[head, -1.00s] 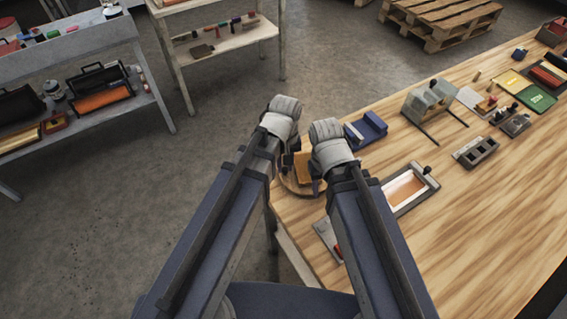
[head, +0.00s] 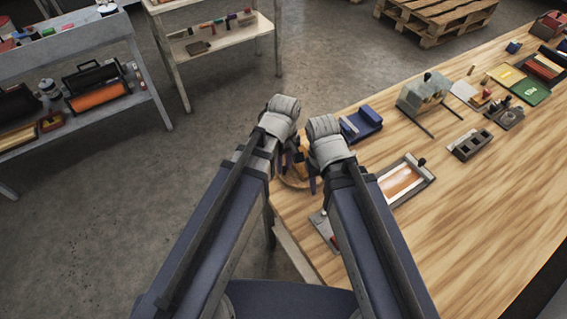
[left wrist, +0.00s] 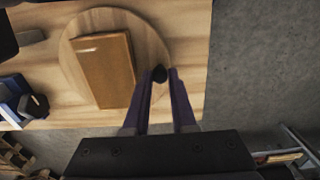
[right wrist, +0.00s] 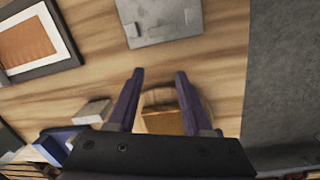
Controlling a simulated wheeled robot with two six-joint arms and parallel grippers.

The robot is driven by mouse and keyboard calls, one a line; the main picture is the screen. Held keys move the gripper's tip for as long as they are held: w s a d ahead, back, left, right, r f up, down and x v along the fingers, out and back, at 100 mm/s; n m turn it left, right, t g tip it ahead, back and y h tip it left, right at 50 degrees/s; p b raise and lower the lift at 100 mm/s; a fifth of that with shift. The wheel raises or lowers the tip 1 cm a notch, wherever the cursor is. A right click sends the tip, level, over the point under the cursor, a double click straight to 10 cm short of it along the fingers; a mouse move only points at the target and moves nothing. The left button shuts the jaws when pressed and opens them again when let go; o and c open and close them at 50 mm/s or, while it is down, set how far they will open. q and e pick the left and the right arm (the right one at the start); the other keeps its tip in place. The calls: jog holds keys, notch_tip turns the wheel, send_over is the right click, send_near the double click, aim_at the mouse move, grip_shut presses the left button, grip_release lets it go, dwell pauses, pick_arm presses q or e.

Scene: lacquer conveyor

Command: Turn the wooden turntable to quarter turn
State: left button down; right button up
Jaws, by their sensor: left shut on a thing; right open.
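The wooden turntable (left wrist: 152,48) is a round pale disc at the table's corner, with a brown rectangular block (left wrist: 103,68) lying on it and a black knob (left wrist: 159,74) near its rim. In the left wrist view the block sits slightly tilted. My left gripper (left wrist: 161,76) is shut on the knob, one finger on each side. In the head view the turntable (head: 292,182) is mostly hidden behind my arms. My right gripper (right wrist: 159,73) is open and empty, its fingertips above the table beside the turntable (right wrist: 158,97), which shows partly between and beyond its fingers.
A blue holder (head: 362,122) stands beyond the turntable. A framed orange screen (head: 402,180) and a grey plate (right wrist: 158,18) lie on the table nearby. The table's edge is close to the turntable.

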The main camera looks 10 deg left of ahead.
dwell(0.5)
pick_arm(q)
jog(key=c, duration=1)
grip_release()
jog(key=shift+r, duration=0.1)
pick_arm(e)
jog(key=shift+r, duration=0.1)
pick_arm(q)
notch_tip(320, 180, up, 8)
jog(key=p, duration=0.8)
pick_arm(e)
notch_tip(320, 180, up, 8)
pick_arm(q)
jog(key=shift+s+f, duration=0.1)
jog(key=shift+f, duration=0.1)
pick_arm(e)
jog(key=shift+f, duration=0.2)
